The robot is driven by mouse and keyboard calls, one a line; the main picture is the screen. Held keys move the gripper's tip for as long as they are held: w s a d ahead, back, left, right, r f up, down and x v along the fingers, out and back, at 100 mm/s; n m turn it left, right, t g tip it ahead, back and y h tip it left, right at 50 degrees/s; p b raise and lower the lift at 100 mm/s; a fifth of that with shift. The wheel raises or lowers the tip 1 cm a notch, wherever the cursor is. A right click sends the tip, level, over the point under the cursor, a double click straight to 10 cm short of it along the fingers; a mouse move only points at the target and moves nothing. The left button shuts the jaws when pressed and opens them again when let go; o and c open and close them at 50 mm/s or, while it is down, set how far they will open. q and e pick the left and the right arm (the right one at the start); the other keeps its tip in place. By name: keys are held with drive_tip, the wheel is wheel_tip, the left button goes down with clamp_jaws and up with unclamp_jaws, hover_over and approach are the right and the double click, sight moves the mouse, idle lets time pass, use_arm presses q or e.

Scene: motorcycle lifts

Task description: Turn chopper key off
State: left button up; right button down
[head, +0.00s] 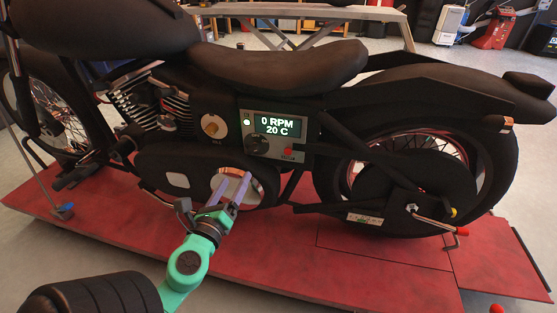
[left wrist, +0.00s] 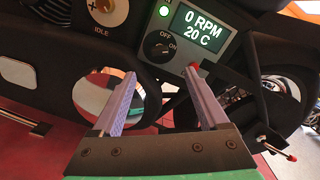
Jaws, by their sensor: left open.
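The black chopper (head: 280,68) stands side-on. Its control panel (head: 271,148) has a lit screen (head: 279,125) reading 0 RPM and 20 C. Below the screen is a black round key switch (head: 257,144); in the left wrist view the switch (left wrist: 158,48) has OFF and ON marks at its upper right. I cannot tell clearly which mark it points to. My right gripper is not in view.
A red button (head: 288,153) sits at the panel's lower right. A round IDLE knob (head: 213,126) is left of the panel. The frame bars and rear wheel (head: 385,160) are to the right. The bike stands on a red lift platform (head: 270,255). A workbench (head: 300,13) is behind.

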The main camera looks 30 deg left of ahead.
sight(251, 150)
use_arm(q)
drive_tip(key=p+x, duration=0.4)
drive_tip(key=x, duration=0.9)
drive_tip(key=shift+s+a+r, duration=0.1)
drive_tip(key=shift+w+a, duration=0.15)
drive_tip(key=shift+w, duration=0.25)
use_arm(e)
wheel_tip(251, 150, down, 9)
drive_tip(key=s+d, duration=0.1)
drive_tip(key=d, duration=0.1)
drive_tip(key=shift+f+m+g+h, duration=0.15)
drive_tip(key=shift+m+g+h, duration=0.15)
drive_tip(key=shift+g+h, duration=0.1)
use_arm(q)
clamp_jaws()
